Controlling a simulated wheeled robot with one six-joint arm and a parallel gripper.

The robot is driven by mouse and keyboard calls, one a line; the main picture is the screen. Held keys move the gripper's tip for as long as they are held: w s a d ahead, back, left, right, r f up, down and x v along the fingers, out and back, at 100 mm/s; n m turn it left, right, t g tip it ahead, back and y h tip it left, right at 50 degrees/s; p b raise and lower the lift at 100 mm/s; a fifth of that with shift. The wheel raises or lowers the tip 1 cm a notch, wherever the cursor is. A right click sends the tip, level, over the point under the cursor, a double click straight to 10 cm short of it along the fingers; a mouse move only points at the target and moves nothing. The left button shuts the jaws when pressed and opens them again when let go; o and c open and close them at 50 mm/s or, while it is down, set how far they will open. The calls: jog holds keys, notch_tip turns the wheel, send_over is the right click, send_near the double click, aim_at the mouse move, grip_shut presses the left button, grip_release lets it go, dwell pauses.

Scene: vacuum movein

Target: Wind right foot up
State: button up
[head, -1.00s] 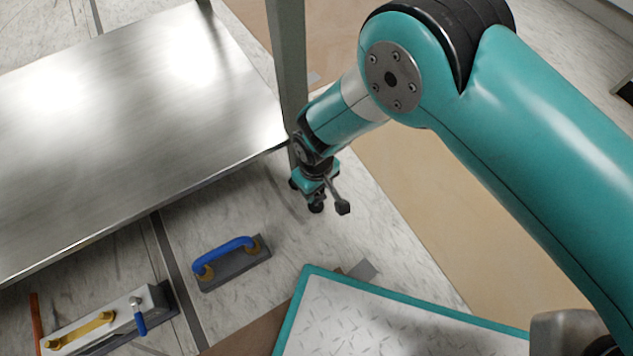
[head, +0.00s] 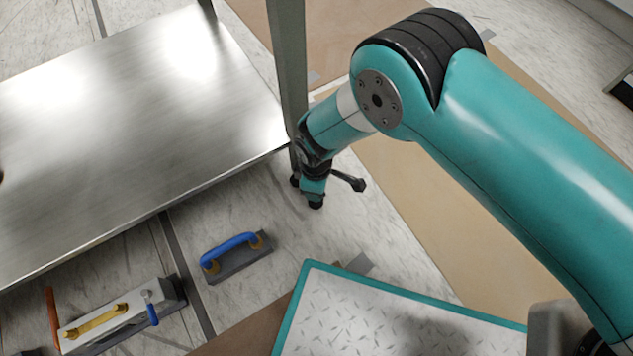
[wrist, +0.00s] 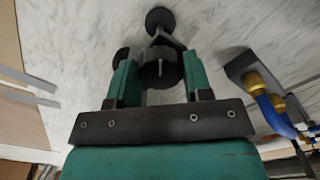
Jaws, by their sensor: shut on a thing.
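My gripper (head: 306,190) is low beside the near right leg (head: 291,70) of the steel table, close to the floor. In the wrist view its two teal fingers (wrist: 160,83) are shut on a dark round knob (wrist: 157,68) with a pale line on its face; I take it as the right foot's knob. A dark round pad (wrist: 159,19) on a short stem lies just beyond it. In the head view my wrist hides most of the foot. A dark rod with a blunt end (head: 357,184) sticks out to the right of the gripper.
The steel shelf (head: 120,110) is left of the leg. A blue-handled float (head: 235,257) and a tool with a yellow handle (head: 105,322) lie on the floor in front. A teal-rimmed plate (head: 400,315) is at the bottom.

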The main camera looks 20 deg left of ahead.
dwell(0.4)
jog(key=o, duration=0.9)
notch_tip(320, 180, up, 18)
jog(key=p, duration=0.8)
jog(key=shift+f+p, duration=0.25)
jog(key=shift+p, duration=0.1)
